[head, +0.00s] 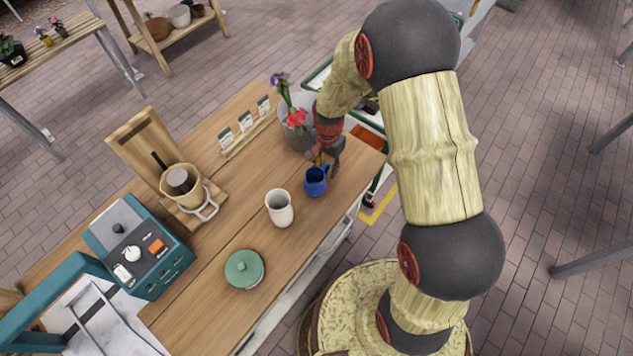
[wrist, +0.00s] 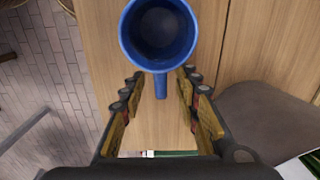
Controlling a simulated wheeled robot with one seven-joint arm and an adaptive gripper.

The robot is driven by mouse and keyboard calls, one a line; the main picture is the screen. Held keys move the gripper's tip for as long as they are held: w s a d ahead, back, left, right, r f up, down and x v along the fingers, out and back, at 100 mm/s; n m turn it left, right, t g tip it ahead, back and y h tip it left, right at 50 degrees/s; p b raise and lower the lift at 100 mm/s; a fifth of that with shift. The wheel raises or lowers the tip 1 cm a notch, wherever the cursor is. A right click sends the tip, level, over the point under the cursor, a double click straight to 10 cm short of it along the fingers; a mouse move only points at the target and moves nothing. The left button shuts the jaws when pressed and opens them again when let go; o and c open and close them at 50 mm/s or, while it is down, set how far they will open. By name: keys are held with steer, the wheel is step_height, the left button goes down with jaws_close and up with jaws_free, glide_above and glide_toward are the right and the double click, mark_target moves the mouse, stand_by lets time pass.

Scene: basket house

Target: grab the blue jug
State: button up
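The blue jug (head: 316,181) stands upright on the wooden table near its right end in the head view. In the wrist view the jug (wrist: 160,62) is seen from above, looks empty, and its handle points toward my gripper. My gripper (wrist: 158,82) is open, with the handle between its two fingers and the jug's body just beyond the fingertips. I cannot tell whether a finger touches the handle. In the head view my gripper (head: 325,165) is just above and behind the jug, its fingers partly hidden.
A white cup (head: 280,208) stands left of the jug, and a green-lidded dish (head: 244,269) lies farther front. A grey flower bucket (head: 296,135) stands close behind my gripper. A wooden press with a pot (head: 179,184) and a teal box (head: 140,247) are at left.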

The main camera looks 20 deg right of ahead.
step_height(320, 180, down, 3)
steer(key=shift+w+r, duration=0.1)
steer(key=c, duration=0.8)
jaws_close()
